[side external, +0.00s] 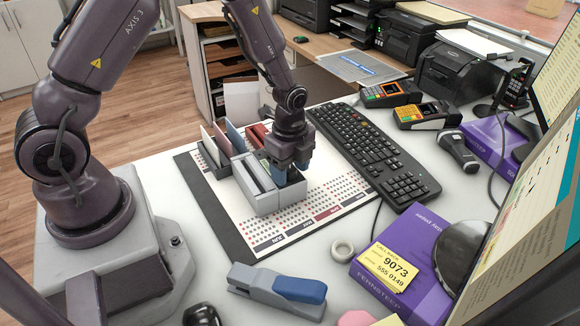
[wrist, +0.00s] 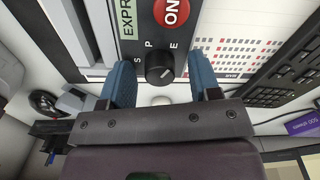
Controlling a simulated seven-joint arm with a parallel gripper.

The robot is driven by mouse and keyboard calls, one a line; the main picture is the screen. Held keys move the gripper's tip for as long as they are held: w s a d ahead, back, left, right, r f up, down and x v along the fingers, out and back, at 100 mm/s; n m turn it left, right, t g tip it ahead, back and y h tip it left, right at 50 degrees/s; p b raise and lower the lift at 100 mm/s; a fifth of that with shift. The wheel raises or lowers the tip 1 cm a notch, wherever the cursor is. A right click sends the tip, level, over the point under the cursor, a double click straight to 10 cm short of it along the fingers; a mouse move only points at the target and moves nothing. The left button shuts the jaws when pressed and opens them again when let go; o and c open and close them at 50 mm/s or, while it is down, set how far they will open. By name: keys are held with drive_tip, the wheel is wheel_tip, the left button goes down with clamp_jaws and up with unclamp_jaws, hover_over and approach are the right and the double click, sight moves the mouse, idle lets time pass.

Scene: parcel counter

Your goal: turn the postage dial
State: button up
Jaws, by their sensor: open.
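The postage dial (wrist: 160,70) is a small black round knob with a white pointer line, on a dark panel marked S, P and E. A red ON button (wrist: 171,12) and a green label reading EXPR (wrist: 128,18) share that panel. In the side view the panel is on a grey box (side external: 258,203), and my gripper hides the dial. My gripper (wrist: 160,62) has its two blue fingers apart, one on each side of the dial in the wrist view. I cannot tell whether either finger touches it. In the side view my gripper (side external: 287,172) points down over the box's right part.
The box stands on a printed calendar mat (side external: 320,212) with a dark edge. A keyboard (side external: 372,155) lies close on the right. Upright card holders (side external: 215,150) stand behind the box.

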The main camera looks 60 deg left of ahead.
drive_tip(key=c, duration=0.9)
drive_tip(key=shift+c, duration=0.2)
